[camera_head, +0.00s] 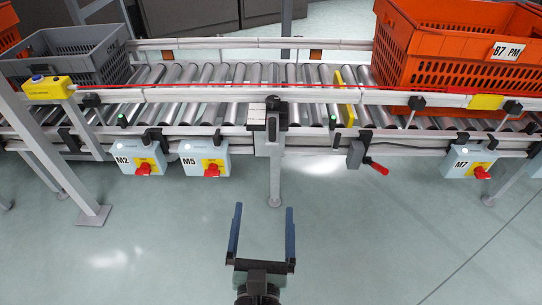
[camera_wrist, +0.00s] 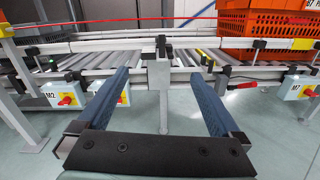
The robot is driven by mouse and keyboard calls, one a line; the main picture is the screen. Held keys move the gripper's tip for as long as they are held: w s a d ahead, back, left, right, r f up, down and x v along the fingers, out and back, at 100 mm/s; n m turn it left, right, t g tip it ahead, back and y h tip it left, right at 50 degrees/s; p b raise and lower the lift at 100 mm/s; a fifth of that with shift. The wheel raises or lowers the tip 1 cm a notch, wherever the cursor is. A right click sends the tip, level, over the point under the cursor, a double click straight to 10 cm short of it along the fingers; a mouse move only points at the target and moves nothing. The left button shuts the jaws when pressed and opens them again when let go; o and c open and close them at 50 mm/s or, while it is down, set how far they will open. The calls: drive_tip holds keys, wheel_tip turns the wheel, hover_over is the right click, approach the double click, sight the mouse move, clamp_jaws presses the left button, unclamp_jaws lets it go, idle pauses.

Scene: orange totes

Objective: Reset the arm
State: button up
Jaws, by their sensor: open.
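My gripper (camera_head: 263,222) is open and empty, low in the middle of the head view, with its two long blue-grey fingers pointing toward the conveyor. It hangs over bare floor in front of the conveyor, apart from it. In the wrist view my gripper (camera_wrist: 158,78) shows its two fingers spread wide with nothing between them, the conveyor beyond. Most of my arm is outside the head view.
A roller conveyor (camera_head: 215,92) crosses the back. An orange tote (camera_head: 395,45) stands on its right and a grey tote (camera_head: 97,50) on its left. Switch boxes (camera_head: 205,160) and a red-handled crank (camera_head: 378,168) hang on its front. The floor (camera_head: 370,250) before it is clear.

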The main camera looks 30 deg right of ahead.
drive_tip(key=w+d+f+n, duration=0.1)
drive_tip(key=w+d+f, duration=0.2)
drive_tip(key=w, duration=0.5)
drive_tip(key=shift+d+p, duration=0.4)
drive_tip(key=shift+d, duration=0.5)
drive_tip(key=b+v, duration=0.1)
drive_tip(key=v, duration=0.9)
drive_tip(key=w+a+r+m+t+p, duration=0.1)
drive_tip(key=w+r+m, duration=0.1)
drive_tip(key=r+m, duration=0.6)
drive_tip(key=w+a+r+m+t+p, duration=0.15)
drive_tip(key=r+m, duration=0.25)
drive_tip(key=r, duration=0.8)
drive_tip(key=w+r+m+t+p, duration=0.1)
drive_tip(key=w+r+m+t, duration=0.15)
drive_tip(key=r+m, duration=0.55)
drive_tip(key=s+a+r+m+t+y+p, duration=0.1)
drive_tip(key=s+a+r+m+t+y, duration=0.2)
drive_tip(key=r, duration=0.7)
drive_tip(key=s+a+r+m+t+y+p, duration=0.1)
drive_tip(key=s+a+r+m+y+p, duration=0.25)
drive_tip(key=r, duration=0.75)
drive_tip(key=s+a+r+m+t+y, duration=0.25)
drive_tip(key=a+r, duration=0.25)
drive_tip(key=r, duration=0.5)
wheel_tip(320, 180, up, 36)
drive_tip(key=p, duration=3.6)
drive_tip(key=shift+w+r+m+p, duration=0.2)
drive_tip(key=shift+w+m+p, duration=0.2)
drive_tip(key=shift+w, duration=0.05)
